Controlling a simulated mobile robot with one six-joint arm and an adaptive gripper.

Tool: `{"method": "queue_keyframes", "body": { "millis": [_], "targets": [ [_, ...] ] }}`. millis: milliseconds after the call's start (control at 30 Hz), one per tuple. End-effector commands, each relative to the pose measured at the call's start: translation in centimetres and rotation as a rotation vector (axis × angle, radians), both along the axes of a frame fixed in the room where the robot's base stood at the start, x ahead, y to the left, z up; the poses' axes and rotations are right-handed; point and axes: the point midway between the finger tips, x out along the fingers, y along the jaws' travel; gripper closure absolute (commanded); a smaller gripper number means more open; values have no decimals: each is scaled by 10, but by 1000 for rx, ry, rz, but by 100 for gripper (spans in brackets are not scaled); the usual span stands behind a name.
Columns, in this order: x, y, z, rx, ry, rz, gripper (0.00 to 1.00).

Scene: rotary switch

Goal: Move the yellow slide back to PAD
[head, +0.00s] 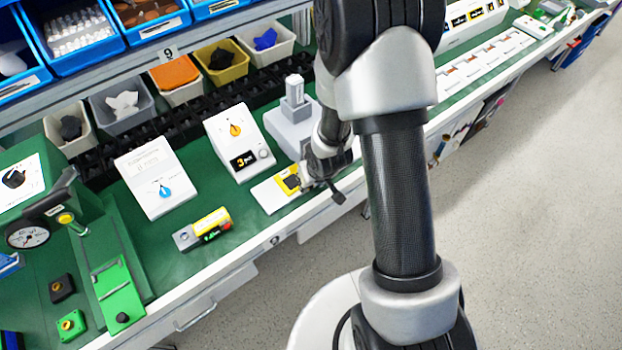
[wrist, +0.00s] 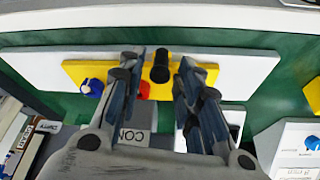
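The yellow slide (wrist: 205,72) lies across a long white plate (wrist: 40,68) in the wrist view, with an upright black knob (wrist: 160,66) on it. My gripper (wrist: 158,80) is open, one finger on each side of the knob, with a narrow gap visible. A blue round part (wrist: 92,87) and a red part (wrist: 144,90) show by the slide. A printed label starting "CON" is partly hidden by my gripper; no PAD marking is readable. In the head view the white plate (head: 268,195) and yellow slide (head: 291,183) are partly covered by my gripper (head: 322,186).
White boxes with an orange knob (head: 235,129) and a blue knob (head: 165,190) stand left of the plate on the green bench. A yellow-and-grey device (head: 205,228) lies near the front edge. A grey stand (head: 294,110) rises behind the plate. Bins line the back.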

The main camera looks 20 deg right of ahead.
Motion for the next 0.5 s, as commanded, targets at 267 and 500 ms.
{"method": "queue_keyframes", "body": {
  "millis": [267,500],
  "targets": [
    [0,0,0,0,1,0,62],
    [-5,0,14,0,-2,1,62]
  ]
}}
